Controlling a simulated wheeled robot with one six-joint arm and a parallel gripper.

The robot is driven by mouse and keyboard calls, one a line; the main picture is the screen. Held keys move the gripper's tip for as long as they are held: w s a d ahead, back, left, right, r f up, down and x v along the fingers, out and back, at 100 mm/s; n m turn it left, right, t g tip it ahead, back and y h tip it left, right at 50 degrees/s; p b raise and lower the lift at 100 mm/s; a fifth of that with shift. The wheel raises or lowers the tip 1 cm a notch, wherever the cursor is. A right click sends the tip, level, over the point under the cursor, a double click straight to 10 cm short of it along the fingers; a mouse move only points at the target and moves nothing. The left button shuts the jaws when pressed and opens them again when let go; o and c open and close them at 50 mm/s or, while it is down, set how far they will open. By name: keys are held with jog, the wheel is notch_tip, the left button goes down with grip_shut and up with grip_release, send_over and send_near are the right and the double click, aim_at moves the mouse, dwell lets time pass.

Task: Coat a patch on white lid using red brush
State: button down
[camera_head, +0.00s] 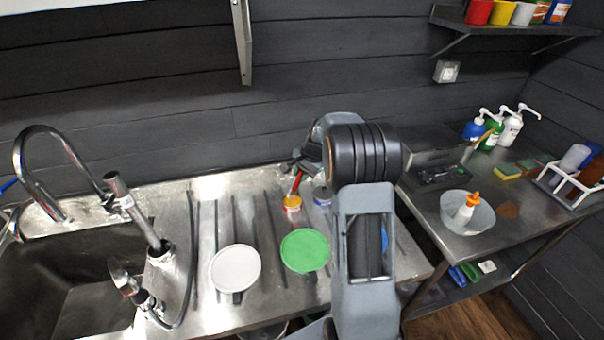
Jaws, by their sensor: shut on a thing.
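The white lid (235,268) lies flat on the steel counter, left of a green lid (305,250). My gripper (297,168) is shut on the red brush (296,184), behind both lids and above the counter's back part. The brush points down at a small orange and yellow can (292,204). Its lower end meets the can's top in the picture; I cannot tell whether it is inside. My arm hides part of the counter to the right. No coated patch shows on the white lid.
A grey-blue can (322,195) stands right of the orange can, close to my arm. A sink (70,285) with tall taps is at the left.

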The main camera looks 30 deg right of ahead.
jog(key=shift+f+b, duration=0.4)
jog(key=shift+f, duration=0.2)
dwell(1.5)
jog(key=shift+r, duration=0.15)
jog(key=shift+r+p, duration=2.5)
jog(key=shift+r, duration=0.9)
